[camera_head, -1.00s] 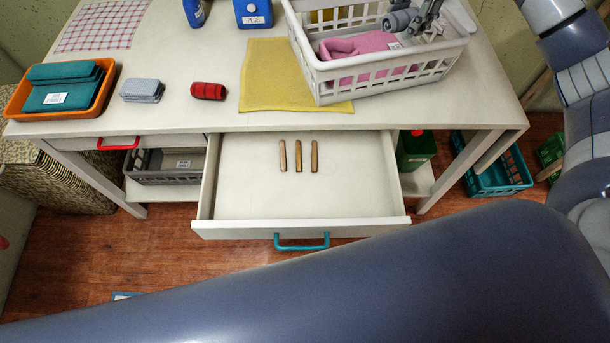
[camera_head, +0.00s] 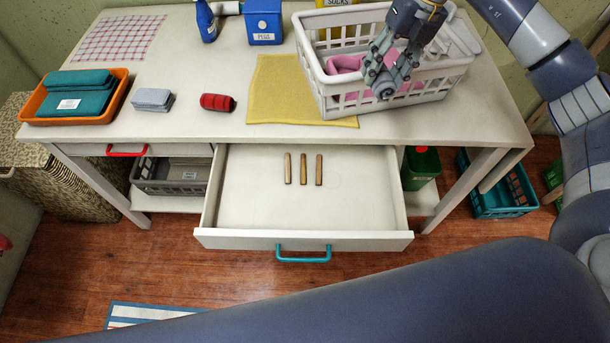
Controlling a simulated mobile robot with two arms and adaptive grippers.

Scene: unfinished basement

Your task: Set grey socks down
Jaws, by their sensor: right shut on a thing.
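My right gripper (camera_head: 393,62) reaches in from the upper right and is over the front of the white basket (camera_head: 345,108) on the table. It is shut on a small grey rolled thing, which looks like the grey socks (camera_head: 384,90); the fingers hide much of it. The grey roll appears level with the basket's front rim; I cannot tell if it touches it. A pink folded cloth (camera_head: 347,64) lies in the basket behind the gripper. My left gripper is not in view.
A yellow cloth (camera_head: 278,95), a red roll (camera_head: 217,102), a grey-blue folded cloth (camera_head: 152,99) and an orange tray (camera_head: 40,106) with teal cloths are on the table. The drawer (camera_head: 245,205) is open with three wooden pegs. The table between the cloths is bare.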

